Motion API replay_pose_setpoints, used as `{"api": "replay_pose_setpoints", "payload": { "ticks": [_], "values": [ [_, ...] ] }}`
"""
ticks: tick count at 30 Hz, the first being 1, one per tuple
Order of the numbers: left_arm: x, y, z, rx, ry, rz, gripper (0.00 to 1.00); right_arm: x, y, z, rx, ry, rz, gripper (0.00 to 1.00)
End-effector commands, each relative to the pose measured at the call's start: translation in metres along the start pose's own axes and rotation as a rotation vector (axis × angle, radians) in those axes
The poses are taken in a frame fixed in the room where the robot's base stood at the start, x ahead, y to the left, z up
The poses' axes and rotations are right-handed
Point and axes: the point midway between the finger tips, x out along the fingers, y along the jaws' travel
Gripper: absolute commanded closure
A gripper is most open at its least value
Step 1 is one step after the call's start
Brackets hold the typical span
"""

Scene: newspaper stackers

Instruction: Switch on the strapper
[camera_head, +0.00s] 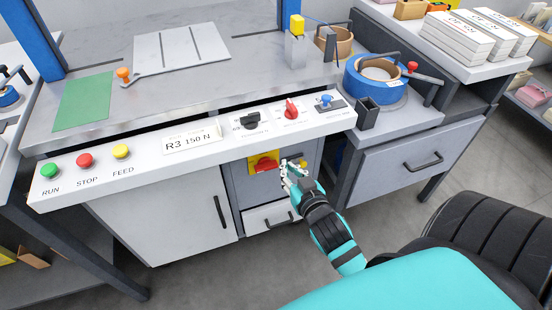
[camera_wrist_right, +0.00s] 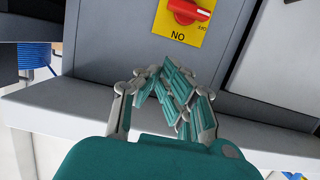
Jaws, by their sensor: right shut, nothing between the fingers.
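The strapper is a grey bench machine with a white control panel (camera_head: 130,160) along its front. Below the panel is a red rotary switch (camera_head: 265,165) on a yellow plate (camera_head: 253,160). The right wrist view shows the red handle (camera_wrist_right: 188,11) lying nearly crosswise on the yellow plate (camera_wrist_right: 178,38), cut off at the top edge. The plate's large lettering appears as "NO" in this view. My right gripper (camera_head: 291,170) is just right of the plate in the head view. Its fingers (camera_wrist_right: 172,88) are shut, empty and apart from the switch. My left gripper is out of view.
The panel carries green RUN (camera_head: 50,170), red STOP (camera_head: 84,160) and yellow FEED (camera_head: 121,151) buttons, a black knob (camera_head: 250,121), a red knob (camera_head: 291,109) and a blue toggle (camera_head: 326,100). A white drawer (camera_head: 265,218) sits below the switch. Floor is free in front.

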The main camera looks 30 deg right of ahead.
Motion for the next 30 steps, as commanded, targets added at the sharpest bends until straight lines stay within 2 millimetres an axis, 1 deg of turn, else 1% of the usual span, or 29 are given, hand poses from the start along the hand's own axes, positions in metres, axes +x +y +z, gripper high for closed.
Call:
{"api": "replay_pose_setpoints", "payload": {
  "ticks": [5,8,11,15,22,24,30],
  "values": [
    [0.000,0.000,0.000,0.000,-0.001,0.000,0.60,0.002,0.000,0.000,0.001,0.000,-0.001,1.00],
    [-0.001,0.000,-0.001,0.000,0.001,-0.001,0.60,0.010,0.000,0.000,0.002,0.002,-0.001,1.00],
    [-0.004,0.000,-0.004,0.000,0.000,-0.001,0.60,0.025,0.000,0.000,0.002,0.002,-0.001,1.00],
    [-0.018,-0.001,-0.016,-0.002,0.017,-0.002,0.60,0.055,0.000,0.000,0.001,0.004,-0.001,1.00],
    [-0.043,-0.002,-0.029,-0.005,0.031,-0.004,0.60,0.106,0.000,0.000,0.001,0.003,0.000,1.00],
    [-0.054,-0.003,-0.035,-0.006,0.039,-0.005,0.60,0.105,0.000,0.016,0.003,-0.005,0.000,1.00],
    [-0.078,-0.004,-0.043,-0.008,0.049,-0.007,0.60,0.109,0.000,0.033,0.002,-0.001,-0.001,1.00]
  ]
}}
